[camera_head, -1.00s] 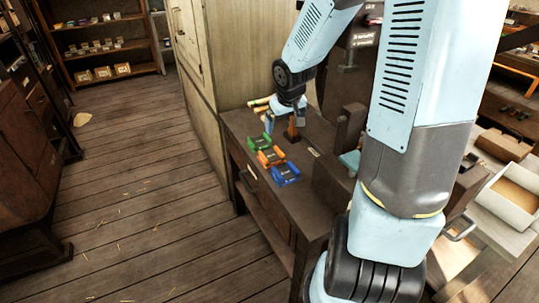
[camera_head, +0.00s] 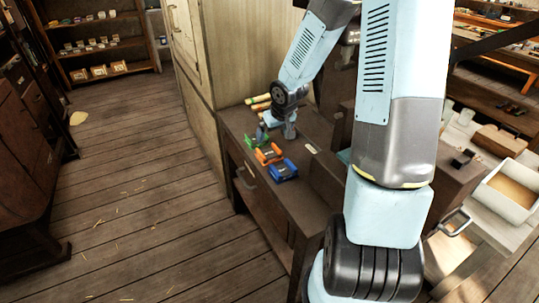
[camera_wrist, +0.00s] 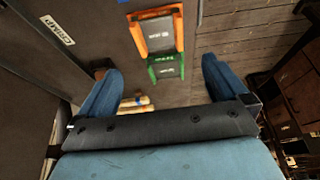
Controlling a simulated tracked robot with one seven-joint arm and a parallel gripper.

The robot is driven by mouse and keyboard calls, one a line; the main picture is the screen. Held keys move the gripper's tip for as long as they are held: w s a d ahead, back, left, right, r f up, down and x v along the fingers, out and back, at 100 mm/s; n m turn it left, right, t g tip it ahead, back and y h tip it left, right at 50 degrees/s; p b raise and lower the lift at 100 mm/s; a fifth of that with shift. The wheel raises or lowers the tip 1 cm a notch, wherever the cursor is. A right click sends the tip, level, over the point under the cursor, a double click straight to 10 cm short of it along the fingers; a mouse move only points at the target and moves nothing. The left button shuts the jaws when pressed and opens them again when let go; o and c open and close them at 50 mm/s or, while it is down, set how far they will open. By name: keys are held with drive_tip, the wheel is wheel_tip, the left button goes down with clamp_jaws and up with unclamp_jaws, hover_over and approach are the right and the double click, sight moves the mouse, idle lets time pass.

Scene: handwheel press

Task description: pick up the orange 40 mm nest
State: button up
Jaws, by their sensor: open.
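The orange nest (camera_head: 268,154) lies on the dark bench between the green nest (camera_head: 252,141) and the blue nest (camera_head: 283,170). In the wrist view the orange nest (camera_wrist: 158,33) is near the top, ahead of my fingers, with the green nest (camera_wrist: 166,68) below it and a sliver of blue at the top edge. My gripper (camera_wrist: 163,88) is open and empty, its two blue fingers wide apart. In the head view my gripper (camera_head: 268,132) is near the green nest, and its fingertips are hard to make out.
The bench (camera_head: 236,123) carries wooden-looking rods (camera_head: 260,102) at its back, by the pale cabinet (camera_head: 193,70). A plate marked CRIMP (camera_wrist: 57,30) is on a dark block beside the nests. A white bin (camera_head: 510,190) stands on the right. Floor at left is mostly clear.

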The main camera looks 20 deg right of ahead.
sight(268, 152)
drive_tip(key=shift+s+x, duration=0.15)
drive_tip(key=shift+x, duration=2.4)
drive_tip(key=shift+s+x, duration=0.15)
drive_tip(key=shift+x, duration=2.45)
drive_tip(key=shift+c, duration=0.4)
drive_tip(key=c, duration=1.2)
drive_tip(key=shift+o, duration=0.2)
